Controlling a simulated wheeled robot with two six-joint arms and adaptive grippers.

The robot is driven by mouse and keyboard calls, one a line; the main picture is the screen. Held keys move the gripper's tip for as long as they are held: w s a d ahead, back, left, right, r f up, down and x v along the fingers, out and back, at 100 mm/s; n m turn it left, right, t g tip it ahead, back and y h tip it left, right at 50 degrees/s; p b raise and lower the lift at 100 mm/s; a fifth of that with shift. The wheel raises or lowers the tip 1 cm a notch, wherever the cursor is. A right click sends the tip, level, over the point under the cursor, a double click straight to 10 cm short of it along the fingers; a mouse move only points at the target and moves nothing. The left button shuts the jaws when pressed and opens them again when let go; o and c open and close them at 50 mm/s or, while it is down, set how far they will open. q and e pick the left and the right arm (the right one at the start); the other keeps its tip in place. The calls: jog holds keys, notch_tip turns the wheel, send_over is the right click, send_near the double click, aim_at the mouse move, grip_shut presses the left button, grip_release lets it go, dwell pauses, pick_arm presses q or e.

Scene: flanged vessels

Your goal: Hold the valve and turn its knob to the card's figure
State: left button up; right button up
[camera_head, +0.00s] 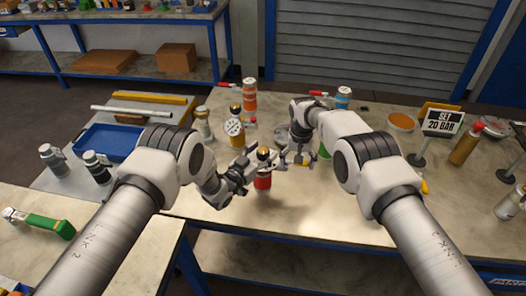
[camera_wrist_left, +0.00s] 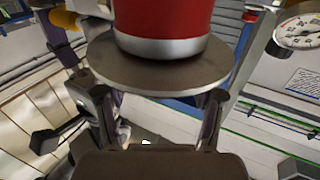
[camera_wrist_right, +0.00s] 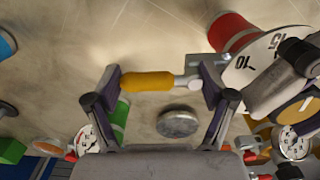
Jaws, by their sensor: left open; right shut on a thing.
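The red valve (camera_head: 262,182) stands near the table's front edge in the head view. In the left wrist view its red body (camera_wrist_left: 163,18) sits over a round grey flange (camera_wrist_left: 160,72). My left gripper (camera_head: 246,176) is open, its fingers close by the flange; contact is unclear. In the right wrist view the valve's white dial (camera_wrist_right: 252,58) shows 10 and 15; a pointer reading is not clear. My right gripper (camera_wrist_right: 162,82) is shut on a yellow handle (camera_wrist_right: 146,82) with a pale shaft beside the dial. The card (camera_head: 441,122) reads "SET 20 BAR".
A yellow vessel with a gauge (camera_head: 235,128), an orange vessel (camera_head: 250,96) and a blue-topped one (camera_head: 343,97) stand behind the grippers. A blue tray (camera_head: 105,142) lies left. An amber bottle (camera_head: 466,145) stands right. The front right tabletop is mostly clear.

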pick_arm(q)
jog(key=shift+w, duration=0.1)
jog(key=c, duration=1.2)
jog(key=shift+m+g+h, duration=0.3)
jog(key=shift+w+m+g+h, duration=0.1)
jog(key=shift+m+g+h, duration=1.1)
jog(key=shift+g+h, duration=0.15)
jog(key=shift+d+m+g+h, duration=0.1)
jog(key=shift+m+g+h, duration=1.35)
jog(key=shift+g, duration=0.5)
jog(key=shift+m+g, duration=0.25)
jog(key=shift+g, duration=0.05)
jog(key=o, duration=1.2)
